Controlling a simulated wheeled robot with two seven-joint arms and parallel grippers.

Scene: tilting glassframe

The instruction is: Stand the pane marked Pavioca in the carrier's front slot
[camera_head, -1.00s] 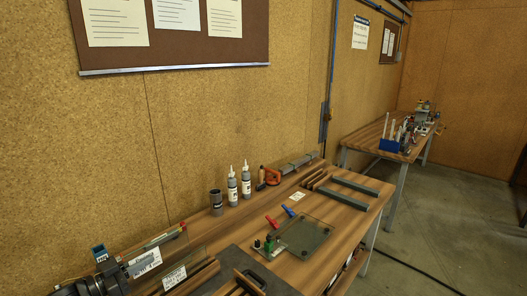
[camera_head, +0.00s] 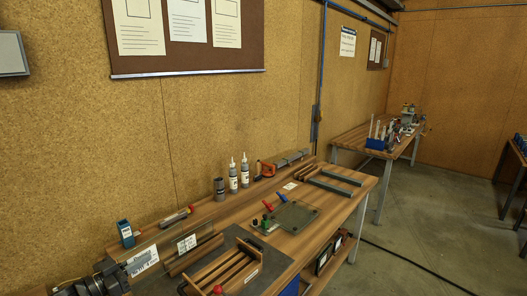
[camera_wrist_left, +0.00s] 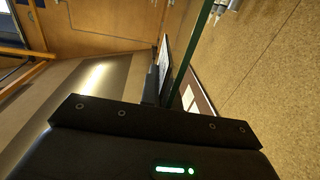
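My left gripper (camera_head: 112,276) is in the lower left of the head view, shut on a clear pane by its edge. A white label (camera_head: 143,262) shows on this pane; its print is too small to read. In the left wrist view the pane's green edge (camera_wrist_left: 196,45) runs up from between the fingers. Its clear face is hard to make out. A slotted wooden frame (camera_head: 228,264), apparently the carrier, lies to the right of the held pane, with a red knob at its near end. The pane is apart from it. My right gripper is not in view.
Another white label (camera_head: 187,243) stands by a wooden rack (camera_head: 193,259) between the held pane and the slotted frame.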

